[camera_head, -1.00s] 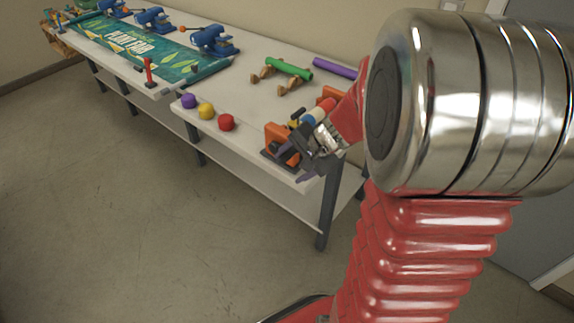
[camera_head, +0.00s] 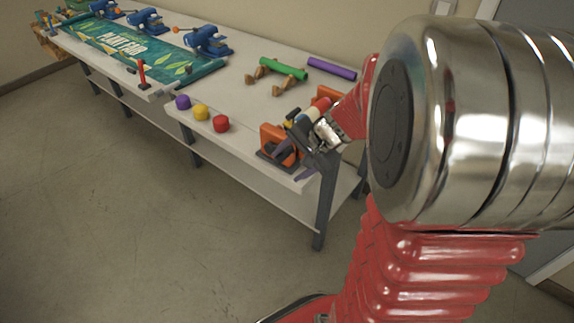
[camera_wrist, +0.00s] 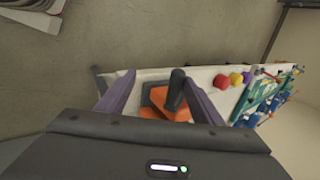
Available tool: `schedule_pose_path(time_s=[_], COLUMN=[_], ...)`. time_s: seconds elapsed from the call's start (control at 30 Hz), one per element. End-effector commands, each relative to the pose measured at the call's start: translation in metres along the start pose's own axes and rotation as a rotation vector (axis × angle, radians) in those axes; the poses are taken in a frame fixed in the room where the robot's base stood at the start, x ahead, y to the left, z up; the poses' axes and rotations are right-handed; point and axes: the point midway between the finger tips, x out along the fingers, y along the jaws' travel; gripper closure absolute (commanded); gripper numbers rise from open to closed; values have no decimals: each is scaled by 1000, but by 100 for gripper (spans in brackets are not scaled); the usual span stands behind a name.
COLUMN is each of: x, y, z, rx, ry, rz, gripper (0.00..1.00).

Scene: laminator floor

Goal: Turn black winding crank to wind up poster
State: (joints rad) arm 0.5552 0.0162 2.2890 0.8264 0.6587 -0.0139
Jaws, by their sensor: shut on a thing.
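The black winding crank (camera_wrist: 177,88) shows as an upright dark handle on an orange bracket (camera_wrist: 158,98) in the wrist view. My gripper (camera_wrist: 158,76) has its purple fingers on either side of the handle; I take it as shut on it, though finger contact is hard to see. In the head view my gripper (camera_head: 292,163) is at the table's near corner, in front of the orange bracket (camera_head: 278,140), and hides the crank. The teal poster (camera_head: 128,42) lies flat at the far left.
A purple, a yellow and a red ball (camera_head: 221,123) sit along the front edge of the white table (camera_head: 232,88). A green roll (camera_head: 284,68) on wooden stands and a purple roll (camera_head: 331,69) lie behind. Blue devices (camera_head: 207,40) stand beyond the poster. The floor in front is clear.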

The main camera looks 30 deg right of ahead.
Motion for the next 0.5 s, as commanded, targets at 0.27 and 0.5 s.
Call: schedule_pose_path(time_s=[0.27,0.5], x=[-44,-84], y=[2,1], z=[-3,-3], rx=[1,0], ry=[10,13], rz=[-1,-3], gripper=[64,64])
